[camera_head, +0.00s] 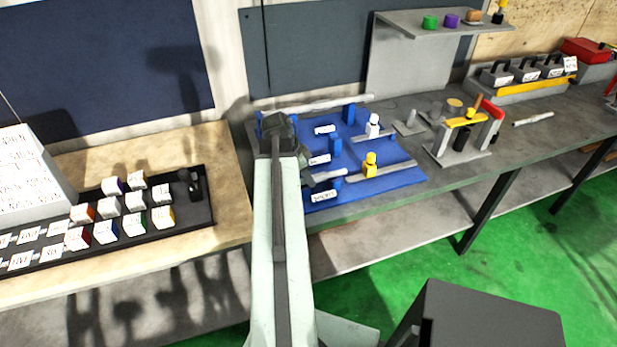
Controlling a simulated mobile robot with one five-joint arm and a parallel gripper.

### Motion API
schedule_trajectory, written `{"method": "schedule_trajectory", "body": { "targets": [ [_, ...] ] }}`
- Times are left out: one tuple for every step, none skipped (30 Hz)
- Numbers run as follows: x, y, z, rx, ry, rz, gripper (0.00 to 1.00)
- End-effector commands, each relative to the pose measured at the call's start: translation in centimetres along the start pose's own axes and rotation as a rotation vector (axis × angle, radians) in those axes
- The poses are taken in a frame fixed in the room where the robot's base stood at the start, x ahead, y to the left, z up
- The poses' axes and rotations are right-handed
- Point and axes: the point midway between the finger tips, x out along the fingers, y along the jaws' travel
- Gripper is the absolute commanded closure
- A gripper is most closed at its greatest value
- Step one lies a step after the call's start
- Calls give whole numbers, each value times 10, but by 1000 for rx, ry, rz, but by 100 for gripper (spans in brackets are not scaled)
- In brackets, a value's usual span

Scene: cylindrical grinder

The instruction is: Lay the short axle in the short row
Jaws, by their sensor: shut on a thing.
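My arm reaches up over the left side of a blue rack board (405,180) on the workbench. My gripper (307,175) hangs at its left part, mostly hidden behind my own arm. A short pale grey axle (328,176) sticks out to the right from my gripper, which appears shut on it. The axle is close above the front row, by a white label (323,196) that seems to read SHORT. I cannot tell whether the axle touches the blue supports there. Its left end is hidden.
A yellow piece (370,164) on a grey rod and a white piece (373,125) on another stand to the right. Blue posts (349,113) rise from the board. A long rod (325,103) lies at the back. A yellow-and-red stand (465,135) is farther right.

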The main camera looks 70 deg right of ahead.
Motion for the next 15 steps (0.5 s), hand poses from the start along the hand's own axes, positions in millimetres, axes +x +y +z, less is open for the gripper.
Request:
{"method": "schedule_trajectory", "body": {
  "targets": [
    [3, 0, 1, 0, 1, 0, 100],
    [4, 0, 1, 0, 1, 0, 100],
    [5, 0, 2, 0, 1, 0, 100],
    [6, 0, 2, 0, 1, 0, 100],
    [6, 0, 2, 0, 0, 0, 100],
    [7, 0, 3, 0, 0, 0, 100],
    [8, 0, 3, 0, 0, 0, 100],
    [9, 0, 4, 1, -1, 0, 100],
    [10, 0, 4, 1, -2, 0, 100],
    [9, 0, 4, 1, -2, 0, 100],
    [9, 0, 4, 1, -2, 0, 100],
    [9, 0, 4, 1, -4, 0, 69],
    [8, 0, 5, 1, -5, 0, 60],
    [8, 0, 5, 1, -5, 0, 52],
    [8, 0, 5, 1, -6, 0, 50]
  ]
}}
